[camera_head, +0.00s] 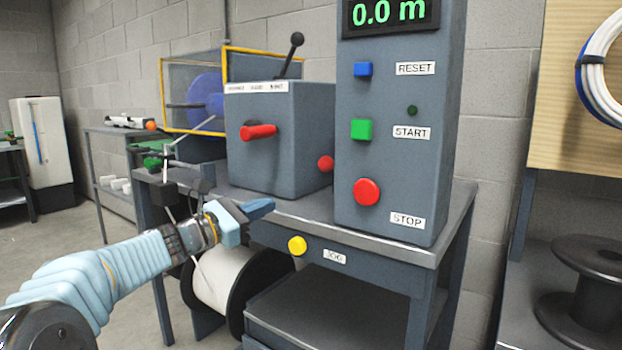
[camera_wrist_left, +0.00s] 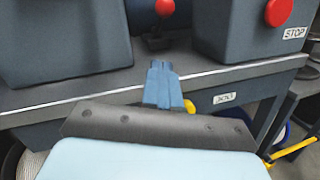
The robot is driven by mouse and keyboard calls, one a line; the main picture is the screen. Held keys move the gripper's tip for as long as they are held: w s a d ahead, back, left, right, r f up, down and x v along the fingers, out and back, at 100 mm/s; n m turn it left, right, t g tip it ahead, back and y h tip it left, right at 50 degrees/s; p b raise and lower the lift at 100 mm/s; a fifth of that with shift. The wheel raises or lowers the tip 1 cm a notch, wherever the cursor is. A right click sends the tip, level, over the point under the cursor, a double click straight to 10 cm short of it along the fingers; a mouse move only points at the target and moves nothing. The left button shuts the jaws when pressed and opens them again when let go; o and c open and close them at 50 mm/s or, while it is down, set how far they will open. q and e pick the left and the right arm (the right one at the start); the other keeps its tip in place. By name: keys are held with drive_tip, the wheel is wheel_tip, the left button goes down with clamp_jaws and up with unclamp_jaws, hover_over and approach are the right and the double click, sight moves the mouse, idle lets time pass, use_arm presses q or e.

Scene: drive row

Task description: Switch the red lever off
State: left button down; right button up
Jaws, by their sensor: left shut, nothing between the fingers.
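A red lever handle (camera_head: 258,131) sticks out from a dark pivot on the front of the grey box (camera_head: 270,165), lying nearly level. A second red knob (camera_head: 326,163) shows beside the box's right side, partly hidden. In the left wrist view, a red-topped lever (camera_wrist_left: 165,8) on a dark stem stands between the grey box (camera_wrist_left: 60,40) and the console. My left gripper (camera_head: 262,207) is shut and empty, in front of the bench edge, below the box and apart from both red handles. Its closed fingers also show in the left wrist view (camera_wrist_left: 160,78). My right gripper is not in view.
The tall console (camera_head: 395,150) has a blue RESET, a green START and a red STOP button (camera_head: 366,191). A yellow JOG button (camera_head: 297,246) sits on the bench front. A black lever (camera_head: 290,55) rises behind the box. A cable spool (camera_head: 225,275) is below the bench.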

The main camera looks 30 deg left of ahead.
use_arm(q)
drive_tip(key=p+x, duration=0.2)
drive_tip(key=x, duration=0.8)
drive_tip(key=shift+r, duration=0.1)
drive_tip(key=shift+w+d+r+p, duration=0.25)
drive_tip(key=shift+w+r+p, duration=0.05)
drive_tip(key=shift+r, duration=0.2)
drive_tip(key=shift+w+d+r+p, duration=0.25)
drive_tip(key=shift+w+r+p, duration=0.05)
drive_tip(key=shift+r, duration=0.25)
drive_tip(key=shift+w+d+r, duration=0.3)
drive_tip(key=shift+w+r, duration=0.1)
